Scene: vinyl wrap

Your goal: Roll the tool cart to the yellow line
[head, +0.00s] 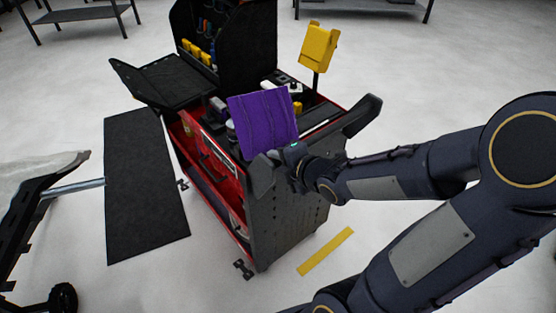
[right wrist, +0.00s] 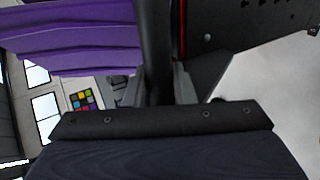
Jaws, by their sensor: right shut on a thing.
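The tool cart (head: 290,217) is black and red and stands upright on casters in the middle of the head view. Its black push handle (head: 361,115) runs along the near right end. My right gripper (head: 272,158) is at the left part of this handle, shut on it. In the right wrist view, the gripper (right wrist: 160,88) has its fingers either side of the dark handle bar (right wrist: 155,45). The yellow line (head: 326,251) is a short strip on the floor, just right of the cart's near end. My left gripper is not in view.
A black mat (head: 143,185) lies on the floor left of the cart. A wheeled stand with a pale cover (head: 42,178) is at the left edge. Tables (head: 82,14) stand at the back.

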